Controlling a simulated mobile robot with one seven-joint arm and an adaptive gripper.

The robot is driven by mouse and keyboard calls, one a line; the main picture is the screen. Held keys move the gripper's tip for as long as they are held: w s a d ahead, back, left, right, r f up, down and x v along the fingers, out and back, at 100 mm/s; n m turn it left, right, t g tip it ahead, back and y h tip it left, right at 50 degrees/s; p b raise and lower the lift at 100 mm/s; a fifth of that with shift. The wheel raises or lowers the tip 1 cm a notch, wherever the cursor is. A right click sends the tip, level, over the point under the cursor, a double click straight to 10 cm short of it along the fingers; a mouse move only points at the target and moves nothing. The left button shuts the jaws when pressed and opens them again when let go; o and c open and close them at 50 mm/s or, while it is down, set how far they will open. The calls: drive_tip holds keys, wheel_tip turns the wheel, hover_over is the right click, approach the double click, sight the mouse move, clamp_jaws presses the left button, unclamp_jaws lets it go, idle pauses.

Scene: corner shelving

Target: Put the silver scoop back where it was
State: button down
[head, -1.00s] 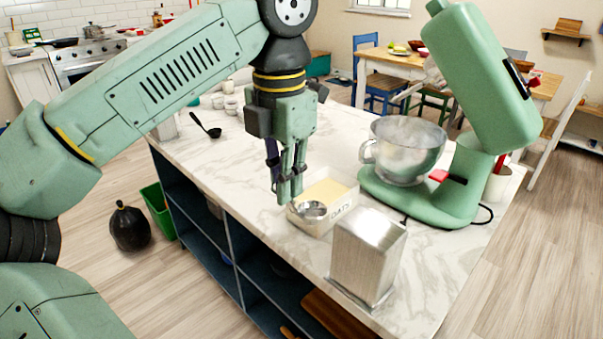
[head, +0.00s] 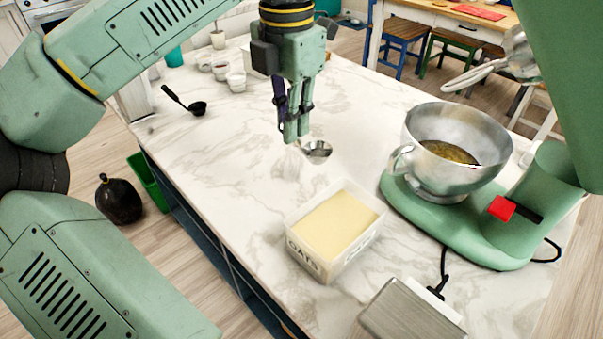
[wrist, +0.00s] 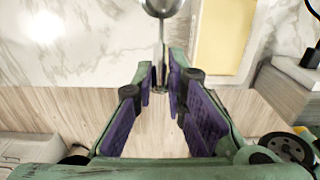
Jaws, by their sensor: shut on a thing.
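The silver scoop (head: 317,150) is held by its handle in my gripper (head: 296,138), with its round bowl to the right of the fingertips. It is over the marble counter, behind the oats box; its exact height is hard to tell. In the wrist view the scoop bowl (wrist: 163,6) is at the top edge, and its thin handle runs down between the purple finger pads of my gripper (wrist: 161,82). The white oats box (head: 342,262), filled with pale yellow content, stands on the counter in front of the scoop. It also shows in the wrist view (wrist: 224,80).
The green stand mixer (head: 460,228) with a metal bowl (head: 425,165) stands at the right, its head raised. A metal canister (head: 410,312) is at the front. The counter's middle is clear.

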wheel_tip(320, 180, down, 4)
drive_tip(key=shift+s+f, duration=0.15)
drive_tip(key=shift+f, duration=0.05)
wheel_tip(320, 180, down, 4)
drive_tip(key=shift+f+p, duration=0.15)
drive_tip(key=shift+p, duration=0.4)
drive_tip(key=c, duration=2.1)
unclamp_jaws()
drive_tip(key=shift+f, duration=0.15)
drive_tip(key=o, duration=0.5)
wheel_tip(320, 180, up, 12)
drive_tip(key=shift+r+b, duration=0.2)
drive_tip(key=shift+b, duration=0.65)
